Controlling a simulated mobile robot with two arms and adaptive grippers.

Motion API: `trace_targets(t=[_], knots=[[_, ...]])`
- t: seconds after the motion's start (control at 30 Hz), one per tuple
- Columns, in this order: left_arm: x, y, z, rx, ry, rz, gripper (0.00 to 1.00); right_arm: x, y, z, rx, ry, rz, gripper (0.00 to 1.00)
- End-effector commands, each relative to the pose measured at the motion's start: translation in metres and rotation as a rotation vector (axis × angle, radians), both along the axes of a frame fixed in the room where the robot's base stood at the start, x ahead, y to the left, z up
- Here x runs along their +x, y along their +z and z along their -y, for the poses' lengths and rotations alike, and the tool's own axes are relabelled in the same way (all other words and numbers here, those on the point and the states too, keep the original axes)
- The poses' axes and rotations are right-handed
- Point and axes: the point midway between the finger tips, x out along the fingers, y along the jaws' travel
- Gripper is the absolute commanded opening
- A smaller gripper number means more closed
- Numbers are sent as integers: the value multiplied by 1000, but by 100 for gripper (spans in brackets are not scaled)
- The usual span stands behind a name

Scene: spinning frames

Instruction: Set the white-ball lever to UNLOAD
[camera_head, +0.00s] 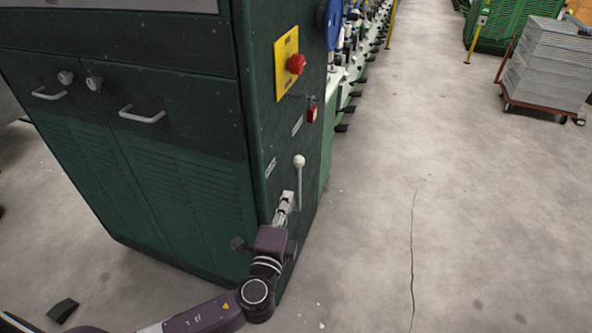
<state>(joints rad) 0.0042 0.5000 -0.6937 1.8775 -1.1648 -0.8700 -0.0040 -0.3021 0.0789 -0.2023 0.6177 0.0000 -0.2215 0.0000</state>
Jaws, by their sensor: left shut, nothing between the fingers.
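The white-ball lever (299,163) is on the narrow side face of the dark green machine (185,170). Its ball is at the top and its thin pale rod points down, close to upright in the picture. My left gripper (286,202) is in front of the lower part of that face, its fingers shut and empty. The fingertips are just left of the rod's lower end, well below the ball; I cannot tell whether they touch the rod. Two small white labels (270,167) (297,126) are on the face, too small to read. My right gripper is not in view.
A yellow plate with a red button (296,64) and a red padlock (312,113) are higher on the same face. A row of spinning units (352,50) runs back behind it. Concrete floor (450,200) on the right is clear up to a cart of grey crates (550,62).

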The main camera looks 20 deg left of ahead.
Motion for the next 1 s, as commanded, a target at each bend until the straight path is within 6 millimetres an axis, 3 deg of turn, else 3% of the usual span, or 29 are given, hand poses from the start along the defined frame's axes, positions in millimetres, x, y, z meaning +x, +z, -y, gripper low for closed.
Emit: trace_targets(t=[0.3, 0.5, 0.7, 1.0], knots=[[69, 1, -8, 1, 1, 3, 0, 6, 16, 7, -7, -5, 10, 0], [98, -1, -12, 1, 0, 0, 0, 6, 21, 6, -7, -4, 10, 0], [110, -4, -13, 0, -1, -1, 0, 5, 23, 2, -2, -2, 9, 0], [112, -4, -13, -1, -1, -1, 0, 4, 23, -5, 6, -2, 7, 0]])
